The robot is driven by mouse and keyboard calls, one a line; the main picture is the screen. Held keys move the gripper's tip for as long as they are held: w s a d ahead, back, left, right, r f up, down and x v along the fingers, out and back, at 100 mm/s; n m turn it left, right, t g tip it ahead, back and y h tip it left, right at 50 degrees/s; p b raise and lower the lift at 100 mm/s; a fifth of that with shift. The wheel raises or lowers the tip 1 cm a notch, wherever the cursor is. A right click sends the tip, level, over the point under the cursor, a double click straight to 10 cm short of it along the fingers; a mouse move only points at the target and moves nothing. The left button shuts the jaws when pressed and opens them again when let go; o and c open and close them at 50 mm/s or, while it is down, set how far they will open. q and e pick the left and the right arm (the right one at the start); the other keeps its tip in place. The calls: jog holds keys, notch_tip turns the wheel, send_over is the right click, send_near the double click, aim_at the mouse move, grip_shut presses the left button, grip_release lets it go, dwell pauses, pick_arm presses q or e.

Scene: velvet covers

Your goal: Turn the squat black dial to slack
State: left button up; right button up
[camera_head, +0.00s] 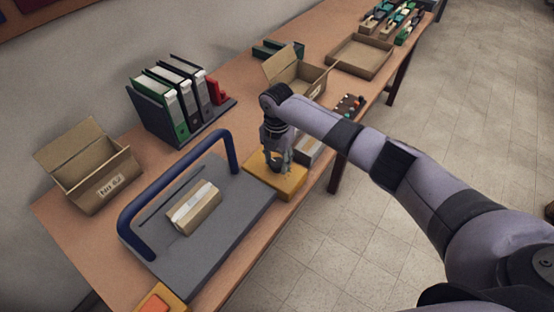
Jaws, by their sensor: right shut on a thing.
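My right gripper (278,163) points down over a yellow-orange block (288,189) at the table's front edge. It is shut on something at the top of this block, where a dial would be. The dial itself is hidden by the fingers, so I cannot make out its shape, its marks or where it points. My left gripper is not in view.
A grey board (218,238) with a blue rail (150,195) and a taped parcel (193,207) lies left of the block. Open cardboard boxes (88,165), binders (180,100) and a shallow tray (362,57) stand on the table. The tiled floor is clear.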

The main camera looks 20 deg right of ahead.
aim_at(277, 162)
jog(key=shift+w+r+n, duration=0.1)
jog(key=shift+n, duration=0.2)
dwell(0.4)
jog(key=o, duration=1.2)
jog(key=shift+c, duration=0.2)
notch_tip(277, 162, up, 12)
